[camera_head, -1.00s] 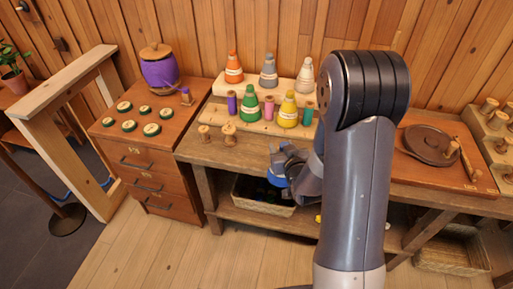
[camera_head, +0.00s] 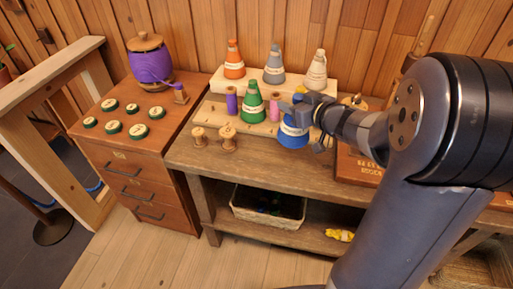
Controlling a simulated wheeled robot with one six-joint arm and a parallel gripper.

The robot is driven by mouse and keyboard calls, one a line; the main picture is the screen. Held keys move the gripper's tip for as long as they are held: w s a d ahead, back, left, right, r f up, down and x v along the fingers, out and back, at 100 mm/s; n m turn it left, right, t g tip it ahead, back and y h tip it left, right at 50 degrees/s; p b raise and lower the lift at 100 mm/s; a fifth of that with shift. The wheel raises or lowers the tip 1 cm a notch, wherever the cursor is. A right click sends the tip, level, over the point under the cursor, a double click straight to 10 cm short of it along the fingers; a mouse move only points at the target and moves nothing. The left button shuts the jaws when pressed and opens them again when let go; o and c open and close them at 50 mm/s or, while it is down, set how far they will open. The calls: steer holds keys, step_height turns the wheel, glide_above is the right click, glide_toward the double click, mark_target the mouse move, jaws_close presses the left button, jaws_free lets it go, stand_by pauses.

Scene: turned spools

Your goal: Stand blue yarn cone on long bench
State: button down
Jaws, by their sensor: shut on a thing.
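The blue yarn cone (camera_head: 293,137) has a pale band and is upright, wide end down. My gripper (camera_head: 299,112) is shut on its upper part, reaching in from the right. The cone is over the long bench (camera_head: 270,176), at the front edge of the stepped wooden rack; I cannot tell whether its base touches the bench top. My gripper hides part of the cone's top and some of the rack behind it.
The rack holds orange (camera_head: 234,62), grey (camera_head: 274,66), cream (camera_head: 315,72) and green (camera_head: 252,104) cones. Two wooden spools (camera_head: 228,138) stand left of the blue cone. A basket (camera_head: 267,206) sits on the lower shelf. The bench front between spools and blue cone is clear.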

mark_target(291, 129)
step_height(291, 129, down, 10)
steer(key=b, duration=0.3)
steer(key=shift+r, duration=0.2)
steer(key=shift+f, duration=0.2)
steer(key=c, duration=0.7)
jaws_free()
steer(key=shift+c, duration=0.2)
steer(key=shift+r, duration=0.25)
steer(key=p+v, duration=0.1)
steer(key=v, duration=1.1)
steer(key=shift+p, duration=0.35)
